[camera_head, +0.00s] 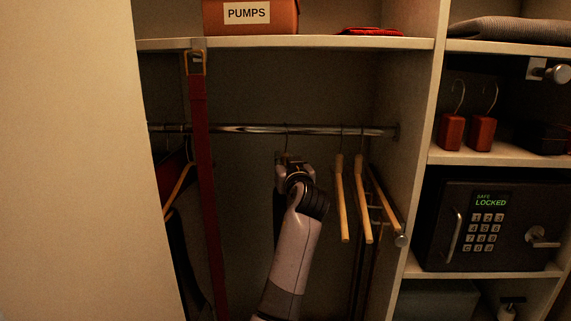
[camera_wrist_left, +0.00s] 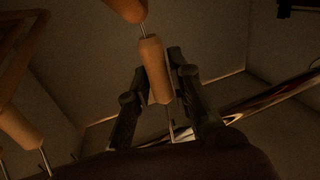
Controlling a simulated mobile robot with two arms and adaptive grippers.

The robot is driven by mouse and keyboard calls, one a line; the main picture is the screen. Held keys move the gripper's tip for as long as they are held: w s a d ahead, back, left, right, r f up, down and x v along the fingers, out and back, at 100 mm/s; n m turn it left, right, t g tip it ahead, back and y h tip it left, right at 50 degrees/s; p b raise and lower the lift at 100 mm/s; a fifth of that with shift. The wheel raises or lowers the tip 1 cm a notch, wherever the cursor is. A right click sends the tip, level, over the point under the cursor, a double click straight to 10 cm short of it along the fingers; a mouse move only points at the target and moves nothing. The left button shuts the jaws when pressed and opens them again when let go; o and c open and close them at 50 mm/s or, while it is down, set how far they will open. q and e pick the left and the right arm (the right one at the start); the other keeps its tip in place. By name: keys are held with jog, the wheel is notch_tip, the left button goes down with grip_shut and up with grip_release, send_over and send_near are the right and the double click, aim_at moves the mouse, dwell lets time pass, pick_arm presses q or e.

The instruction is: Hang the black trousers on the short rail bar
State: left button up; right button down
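My left gripper (camera_head: 287,160) is raised to the chrome hanging rail, just below a hanger hook on it. The wrist view shows its two fingers (camera_wrist_left: 157,85) apart, with a wooden hanger piece (camera_wrist_left: 153,68) on a wire between or just beyond them. Whether they press on it is unclear. A dark strip (camera_head: 279,212) hangs beside my left arm; it may be the black trousers, mostly hidden. A stubby metal bar (camera_head: 557,73) sticks out under the upper right shelf; I cannot tell if it is the short rail bar. My right gripper does not show.
The chrome rail (camera_head: 240,129) spans the compartment. Wooden hangers (camera_head: 341,205) hang right of my arm, close to the side panel. A red belt (camera_head: 199,150) hangs on the left. A round metal knob (camera_head: 401,240) is at the panel edge. A safe (camera_head: 492,222) stands right.

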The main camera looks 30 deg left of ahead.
pick_arm(q)
jog(key=o, duration=0.4)
jog(key=shift+c, duration=0.2)
jog(key=shift+f, duration=0.25)
jog(key=shift+s+d, duration=0.1)
jog(key=v, duration=1.1)
jog(key=shift+s+d+r, duration=0.2)
jog(key=shift+s+d, duration=0.05)
jog(key=shift+s, duration=0.05)
jog(key=shift+f, duration=0.1)
